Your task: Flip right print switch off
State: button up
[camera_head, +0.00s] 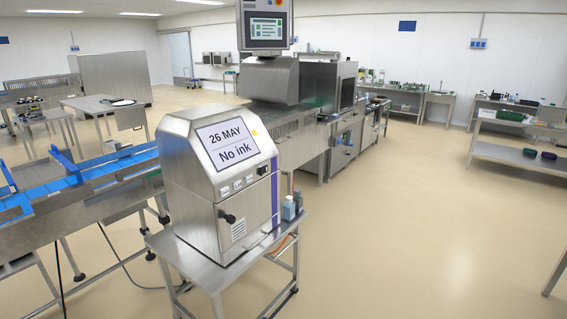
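A steel printer cabinet (205,190) stands on a small steel table (195,267) near the middle of the view. Its tilted screen (228,145) reads "26 MAY" and "No ink". Below the screen is a row of small light buttons or labels (237,185). To their right, near the cabinet's right edge, is a small dark switch (262,170); its on or off position is too small to tell. I cannot tell for sure that this is the right print switch. A black knob (228,218) sits lower on the front. My gripper is not in view.
Small bottles (289,209) stand right of the cabinet on the same table. A conveyor with a blue belt (85,178) runs at left, and a larger steel machine (300,110) stands behind. The floor (420,230) at right is open. Cables lie under the table.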

aim_at(263, 170)
jog(key=i+j+z, duration=0.15)
jog(key=i, duration=0.35)
jog(key=i+j+z, duration=0.1)
jog(key=i, duration=0.35)
jog(key=i+j+z, duration=0.15)
jog(key=i, duration=0.3)
jog(key=i+j+z, duration=0.15)
jog(key=i+j, duration=0.15)
jog(key=i, duration=0.15)
